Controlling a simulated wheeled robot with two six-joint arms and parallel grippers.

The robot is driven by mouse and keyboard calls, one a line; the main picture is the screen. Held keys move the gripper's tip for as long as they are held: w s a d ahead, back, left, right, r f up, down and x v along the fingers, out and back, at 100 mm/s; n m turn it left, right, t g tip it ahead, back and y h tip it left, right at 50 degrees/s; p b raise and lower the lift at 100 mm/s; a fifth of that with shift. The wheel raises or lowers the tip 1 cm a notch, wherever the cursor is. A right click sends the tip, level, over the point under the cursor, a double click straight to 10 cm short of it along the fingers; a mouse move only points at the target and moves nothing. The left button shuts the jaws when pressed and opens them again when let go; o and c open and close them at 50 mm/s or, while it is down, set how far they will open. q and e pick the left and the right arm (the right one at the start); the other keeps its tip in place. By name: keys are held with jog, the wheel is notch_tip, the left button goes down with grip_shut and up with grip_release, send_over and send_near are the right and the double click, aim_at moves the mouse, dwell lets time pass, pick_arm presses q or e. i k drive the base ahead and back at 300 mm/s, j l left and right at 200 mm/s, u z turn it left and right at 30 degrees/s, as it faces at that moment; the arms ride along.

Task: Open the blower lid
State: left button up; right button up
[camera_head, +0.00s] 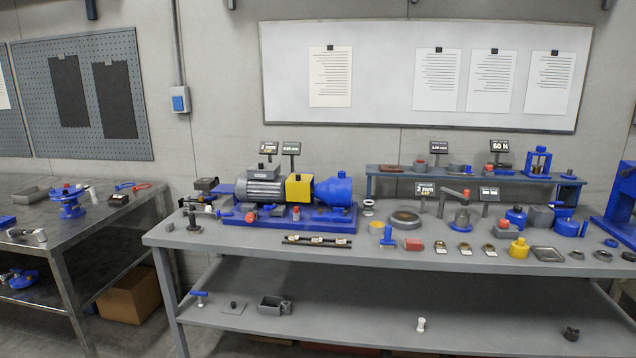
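A machine on a blue base plate (290,226) stands at the left half of the long grey bench. It has a grey finned motor (263,187), a yellow block (299,188) in the middle and a blue tapered housing (335,191) at its right end with a small knob on top. No part is labelled as the blower in readable text, and I cannot tell which part is its lid. No lid stands visibly raised. Neither of my grippers is in view.
The long bench (210,240) holds several small parts, with a black rod (317,241) near its front edge. A raised blue shelf (380,186) stands at the back right.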

aim_at(256, 166)
jog(key=i+j, duration=0.25)
jog(key=i, duration=0.2)
jog(key=i+j, duration=0.2)
jog(key=i, duration=0.25)
